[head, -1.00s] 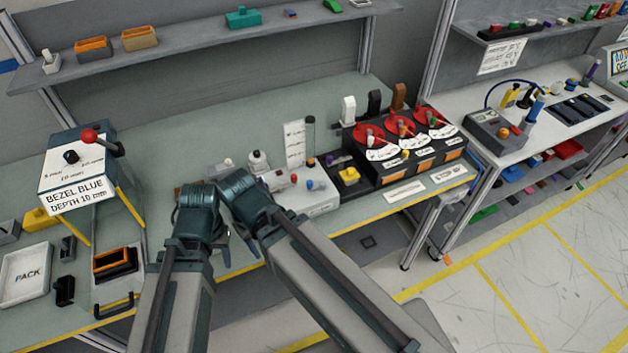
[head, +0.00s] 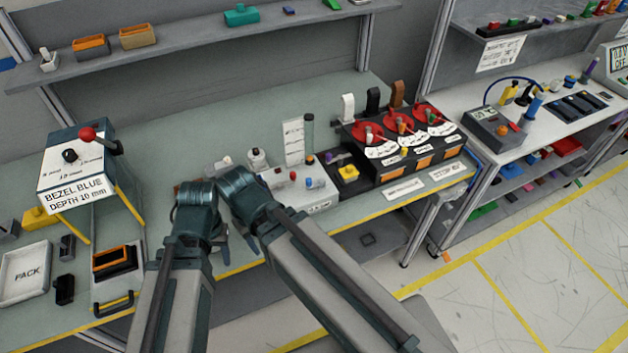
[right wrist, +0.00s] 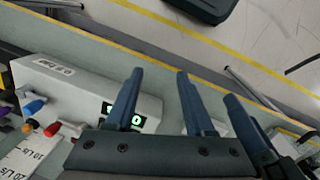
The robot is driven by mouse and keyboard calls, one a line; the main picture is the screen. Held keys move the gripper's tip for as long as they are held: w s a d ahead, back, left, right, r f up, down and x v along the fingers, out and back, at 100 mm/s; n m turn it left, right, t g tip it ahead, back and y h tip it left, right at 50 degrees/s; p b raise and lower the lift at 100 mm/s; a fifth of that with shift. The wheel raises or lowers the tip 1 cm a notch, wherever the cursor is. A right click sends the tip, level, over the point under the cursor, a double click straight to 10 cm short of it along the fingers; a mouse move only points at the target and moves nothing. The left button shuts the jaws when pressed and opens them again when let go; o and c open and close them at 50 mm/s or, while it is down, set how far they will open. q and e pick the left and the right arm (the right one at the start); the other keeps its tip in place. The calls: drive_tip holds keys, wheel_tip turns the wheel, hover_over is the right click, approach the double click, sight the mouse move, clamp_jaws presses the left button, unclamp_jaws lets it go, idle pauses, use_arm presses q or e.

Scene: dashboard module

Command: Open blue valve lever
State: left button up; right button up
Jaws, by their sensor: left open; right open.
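A white valve box (head: 310,199) with small coloured levers stands near the front edge of the bench. It also shows in the right wrist view (right wrist: 75,84), with a lit green display. The blue lever (head: 309,183) is on its top; in the right wrist view the blue lever (right wrist: 34,107) lies at the left, beside orange and red ones. My left gripper (head: 220,242) is open, left of the box and apart from it. My right gripper (right wrist: 183,85) is open and empty, its fingers beside the box's display end. In the head view my forearms partly hide both grippers.
A black panel with red dials (head: 403,142) stands right of the box, with a yellow button block (head: 348,173) between. A clear tube (head: 309,132) and white card (head: 293,142) stand behind. The bezel stand (head: 78,168) is at left.

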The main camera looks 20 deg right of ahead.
drive_tip(key=w+d+r+m+p, duration=0.8)
drive_tip(key=w+r+m+p, duration=0.1)
drive_tip(key=w, duration=0.1)
wheel_tip(320, 180, up, 6)
drive_tip(key=m+y+p, duration=0.1)
drive_tip(key=m+p, duration=0.4)
drive_tip(key=m, duration=0.3)
hover_over(309, 179)
drive_tip(key=shift+f+m, duration=0.25)
drive_tip(key=shift+m, duration=0.05)
drive_tip(key=shift+f, duration=0.15)
wheel_tip(309, 179, down, 14)
drive_tip(key=b, duration=1.3)
drive_tip(key=shift+r+b, duration=0.2)
drive_tip(key=shift+b, duration=0.15)
clamp_jaws()
